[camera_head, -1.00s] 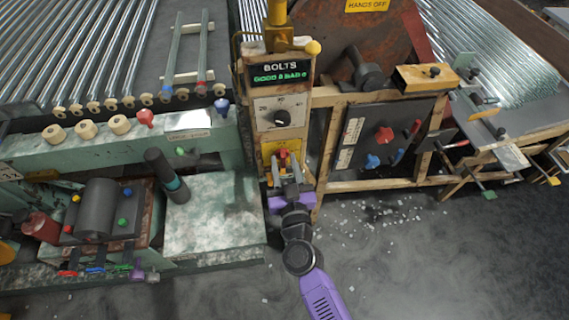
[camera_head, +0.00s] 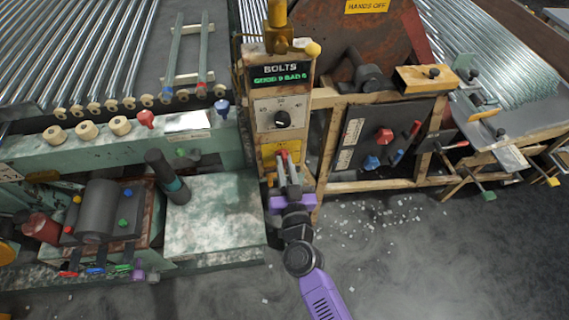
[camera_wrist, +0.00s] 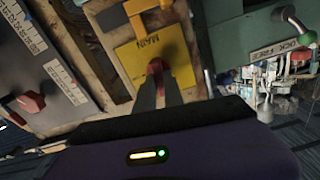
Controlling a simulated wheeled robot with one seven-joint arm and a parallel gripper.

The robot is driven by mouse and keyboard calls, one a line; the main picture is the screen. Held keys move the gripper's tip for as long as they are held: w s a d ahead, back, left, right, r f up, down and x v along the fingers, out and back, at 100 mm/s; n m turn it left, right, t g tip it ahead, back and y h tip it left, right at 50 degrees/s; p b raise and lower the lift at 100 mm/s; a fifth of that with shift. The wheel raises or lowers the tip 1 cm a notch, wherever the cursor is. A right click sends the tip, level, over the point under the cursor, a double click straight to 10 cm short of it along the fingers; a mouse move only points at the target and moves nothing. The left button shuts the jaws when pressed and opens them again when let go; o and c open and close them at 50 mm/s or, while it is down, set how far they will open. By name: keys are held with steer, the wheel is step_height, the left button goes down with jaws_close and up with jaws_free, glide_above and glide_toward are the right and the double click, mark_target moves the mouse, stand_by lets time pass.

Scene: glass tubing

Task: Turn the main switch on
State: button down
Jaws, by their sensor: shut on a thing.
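The main switch's yellow plate (camera_wrist: 138,50), marked MAIN, is on the lower front of the BOLTS post. It also shows in the head view (camera_head: 270,150). Its red handle (camera_wrist: 155,67) shows between my fingertips in the wrist view. My gripper (camera_head: 287,164) is in front of the plate, with its fingers shut on the red handle. The fingers hide part of the handle, and I cannot tell its exact position.
Above the plate are a black dial (camera_head: 282,118) and a green-lettered BOLTS display (camera_head: 280,78). A dark panel (camera_head: 375,140) with red and blue handles stands to the right. A green machine bed (camera_head: 215,215) is at left. The floor at right has scattered debris.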

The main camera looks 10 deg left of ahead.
steer(key=shift+d+f+m+b, duration=0.15)
steer(key=shift+m+b, duration=0.1)
steer(key=shift+m, duration=2.45)
steer(key=shift+d+f+m+b, duration=0.15)
steer(key=shift+m+b, duration=0.1)
steer(key=shift+m, duration=2.45)
steer(key=shift+d+f+m+b, duration=0.15)
steer(key=shift+m+b, duration=0.1)
steer(key=shift+m, duration=2.45)
steer(key=shift+a, duration=0.1)
steer(key=c, duration=1.4)
jaws_free()
steer(key=shift+c, duration=0.2)
